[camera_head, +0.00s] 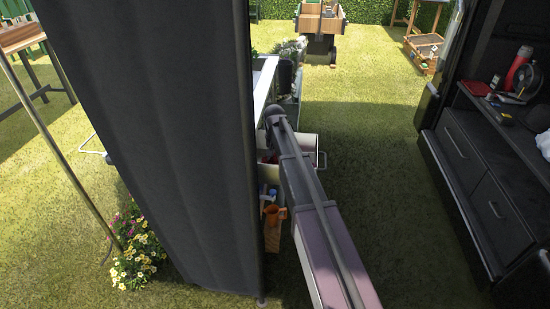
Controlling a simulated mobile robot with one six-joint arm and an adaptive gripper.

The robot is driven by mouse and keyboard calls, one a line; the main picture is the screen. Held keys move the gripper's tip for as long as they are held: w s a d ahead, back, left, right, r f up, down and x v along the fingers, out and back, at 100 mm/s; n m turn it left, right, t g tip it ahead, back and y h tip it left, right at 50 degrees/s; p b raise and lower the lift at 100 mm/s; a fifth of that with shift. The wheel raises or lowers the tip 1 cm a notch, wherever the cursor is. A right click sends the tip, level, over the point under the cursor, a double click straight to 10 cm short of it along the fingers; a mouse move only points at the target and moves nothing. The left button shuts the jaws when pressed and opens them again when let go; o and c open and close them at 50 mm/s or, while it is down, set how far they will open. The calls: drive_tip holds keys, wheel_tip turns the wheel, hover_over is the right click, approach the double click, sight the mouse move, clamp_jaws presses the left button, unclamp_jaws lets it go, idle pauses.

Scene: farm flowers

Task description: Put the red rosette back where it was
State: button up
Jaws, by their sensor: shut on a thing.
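My arm reaches from the bottom right up to a white cart (263,92) partly behind a dark curtain. My gripper does not show; the far end of the arm ends in a dark joint, and what lies beyond it is hidden. I cannot make out the red rosette. A small dark-red patch shows in an open drawer or bin (306,143) beside the arm, too small to tell what it is.
The dark curtain (190,150) blocks much of the left. Orange and blue items (271,212) sit low by the cart. Flowers (135,255) grow at the lower left. A black drawer unit (480,170) stands at right. Grass between arm and unit is clear.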

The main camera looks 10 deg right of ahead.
drive_tip(key=shift+f, duration=0.15)
drive_tip(key=o, duration=1)
wheel_tip(320, 180, up, 12)
drive_tip(key=p, duration=1.2)
drive_tip(key=shift+r, duration=0.2)
drive_tip(key=s+n, duration=0.3)
drive_tip(key=s, duration=2.6)
drive_tip(key=shift+d+n, duration=0.25)
drive_tip(key=shift+n, duration=0.05)
